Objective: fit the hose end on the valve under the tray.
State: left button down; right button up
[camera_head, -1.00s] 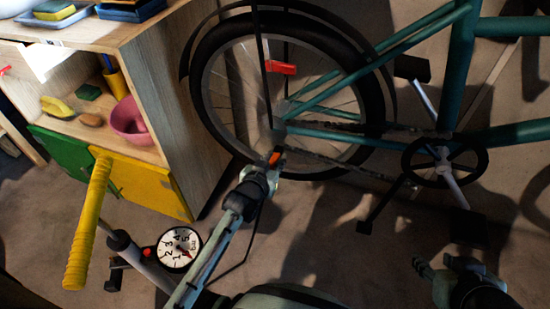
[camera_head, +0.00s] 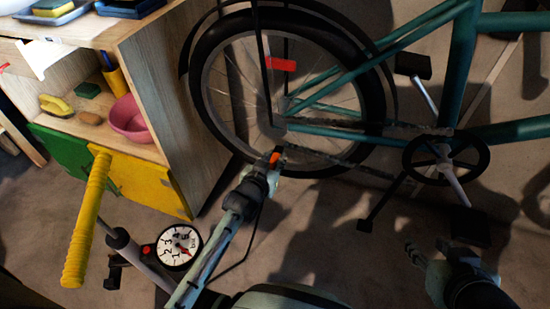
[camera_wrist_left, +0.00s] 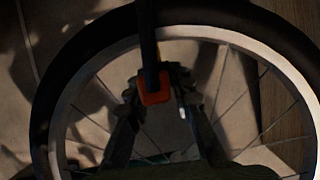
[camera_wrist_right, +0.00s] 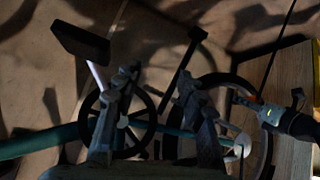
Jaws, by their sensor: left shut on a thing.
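My left gripper (camera_head: 273,163) is shut on the hose end (camera_head: 276,157), a small orange and black piece, in front of the lower part of the bicycle wheel (camera_head: 375,110). The left wrist view shows the orange hose end (camera_wrist_left: 154,92) between the fingertips, with the wheel rim behind. A thin black hose hangs beside my left forearm. I cannot make out the valve, nor whether the hose end touches the wheel. A blue tray (camera_head: 130,10) and a grey tray (camera_head: 65,17) lie on the cabinet top. My right gripper (camera_wrist_right: 155,85) is open and empty near the pedals.
The pump's yellow handle (camera_head: 85,220) and round gauge (camera_head: 179,246) stand at lower left. The wooden cabinet (camera_head: 175,100) is left of the wheel and holds a pink bowl (camera_head: 130,118). The crank (camera_head: 445,160) and pedals stick out at right. Some floor is clear below the wheel.

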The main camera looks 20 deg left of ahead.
pick_arm(q)
jog(key=shift+f, duration=0.4)
jog(key=shift+f+b, duration=0.3)
jog(key=shift+b, duration=0.05)
pick_arm(e)
jog(key=shift+t+y, duration=0.6)
jog(key=shift+t, duration=0.3)
jog(key=w+a+r, duration=0.2)
jog(key=shift+w+a+r, duration=0.2)
jog(key=shift+a+r, duration=0.1)
jog(key=shift+w+r, duration=0.1)
jog(key=shift+r, duration=0.05)
pick_arm(q)
jog(key=c, duration=1.3)
grip_release()
jog(key=shift+o, duration=0.2)
jog(key=shift+f, duration=0.1)
